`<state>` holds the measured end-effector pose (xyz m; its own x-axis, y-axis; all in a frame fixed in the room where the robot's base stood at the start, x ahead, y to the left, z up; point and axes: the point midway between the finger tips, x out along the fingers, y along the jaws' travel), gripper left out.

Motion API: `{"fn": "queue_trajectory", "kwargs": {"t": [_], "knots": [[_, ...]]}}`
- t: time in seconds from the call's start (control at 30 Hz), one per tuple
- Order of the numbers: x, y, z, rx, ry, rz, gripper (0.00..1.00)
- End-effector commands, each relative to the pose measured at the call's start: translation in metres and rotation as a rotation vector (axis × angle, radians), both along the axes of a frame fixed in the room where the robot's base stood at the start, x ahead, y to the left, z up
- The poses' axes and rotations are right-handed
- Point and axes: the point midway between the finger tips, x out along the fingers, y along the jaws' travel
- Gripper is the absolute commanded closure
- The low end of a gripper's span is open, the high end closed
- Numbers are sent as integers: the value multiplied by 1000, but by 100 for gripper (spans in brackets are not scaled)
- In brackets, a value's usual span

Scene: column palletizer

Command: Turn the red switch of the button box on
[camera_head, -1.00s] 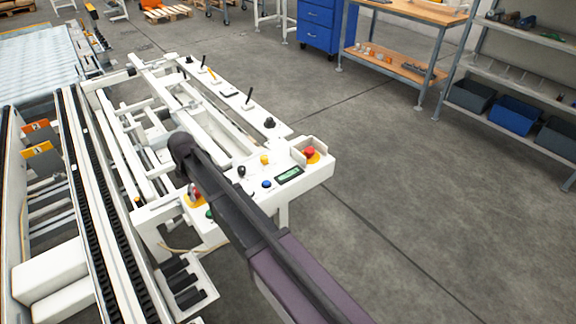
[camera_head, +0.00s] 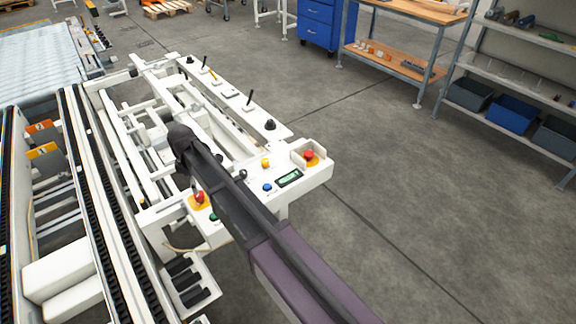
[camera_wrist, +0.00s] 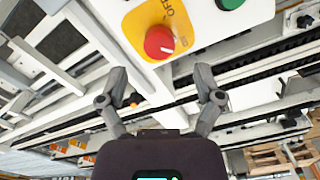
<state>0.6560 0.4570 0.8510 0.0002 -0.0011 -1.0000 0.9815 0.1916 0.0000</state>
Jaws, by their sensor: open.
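The red switch (camera_wrist: 159,42) sits on a yellow plate (camera_wrist: 135,27) on the white button box, at the top middle of the wrist view. Black lettering on the plate includes "OFF". In the head view the red switch (camera_head: 199,198) is at the near left end of the button box (camera_head: 314,178), just left of my arm. My gripper (camera_wrist: 160,75) is open and empty in the wrist view. Its two fingers stand apart below the red switch in the picture, not touching it. In the head view my arm hides the gripper's fingers and part of the box top.
Black levers (camera_head: 249,98) stand behind. Conveyor rails (camera_head: 110,200) lie left. Floor to the right is clear.

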Motion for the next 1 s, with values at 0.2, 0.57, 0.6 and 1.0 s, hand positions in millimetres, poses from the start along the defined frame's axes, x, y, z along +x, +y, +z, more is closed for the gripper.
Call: {"fn": "queue_trajectory", "kwargs": {"t": [0.2, 0.57, 0.6, 1.0], "knots": [[0, 0, 23, 0, 0, -1, 16], [0, 0, 53, 1, 0, -1, 16], [0, 0, 57, 1, 0, -1, 16], [0, 0, 90, 1, 0, -1, 16]]}}
